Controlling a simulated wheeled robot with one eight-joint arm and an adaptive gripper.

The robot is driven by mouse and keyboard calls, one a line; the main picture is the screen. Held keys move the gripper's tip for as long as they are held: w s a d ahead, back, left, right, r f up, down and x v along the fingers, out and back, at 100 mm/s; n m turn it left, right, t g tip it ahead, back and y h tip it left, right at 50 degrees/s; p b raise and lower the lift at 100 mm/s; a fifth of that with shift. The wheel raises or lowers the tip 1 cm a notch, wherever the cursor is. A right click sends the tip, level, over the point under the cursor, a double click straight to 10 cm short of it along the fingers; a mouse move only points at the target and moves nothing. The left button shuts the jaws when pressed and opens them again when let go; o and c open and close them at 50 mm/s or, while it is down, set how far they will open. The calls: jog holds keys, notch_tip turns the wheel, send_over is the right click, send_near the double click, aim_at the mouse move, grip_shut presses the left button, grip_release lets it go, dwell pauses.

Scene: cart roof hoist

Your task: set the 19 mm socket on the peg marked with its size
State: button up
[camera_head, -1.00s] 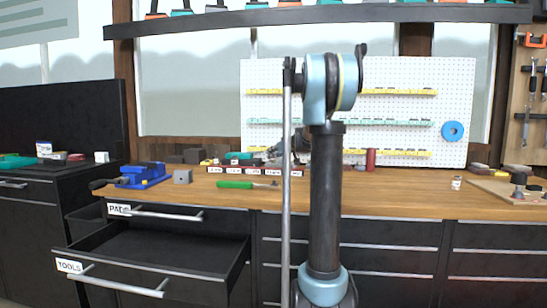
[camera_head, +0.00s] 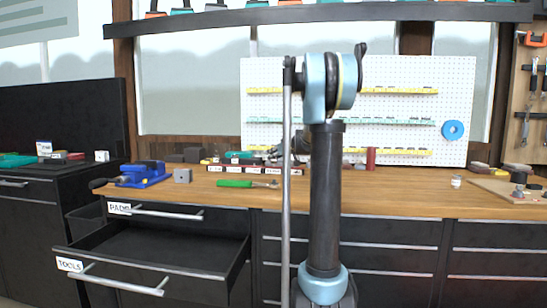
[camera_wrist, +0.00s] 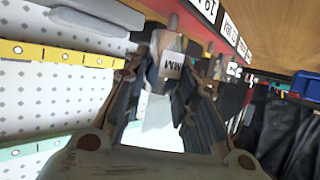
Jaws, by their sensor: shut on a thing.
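My gripper (camera_wrist: 172,82) is shut on a grey metal socket (camera_wrist: 171,66) in the wrist view. A pale label on the socket shows "MM"; its number is not readable. The rail (camera_wrist: 218,46) with red edging and white size labels runs beyond the socket. A dark upright peg-like shape (camera_wrist: 173,22) shows just past the socket; I cannot tell whether they touch. In the head view the labelled rail (camera_head: 246,170) lies at the back of the bench, and my arm partly hides the gripper beside it.
A white pegboard (camera_head: 350,75) with yellow and green strips stands behind the rail. The tools drawer (camera_head: 170,262) is open.

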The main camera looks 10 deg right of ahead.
jog(key=shift+f, duration=0.85)
jog(key=o, duration=1.2)
jog(key=shift+c, duration=0.2)
jog(key=v, duration=1.1)
jog(key=shift+s+d+r, duration=0.2)
jog(key=shift+s, duration=0.15)
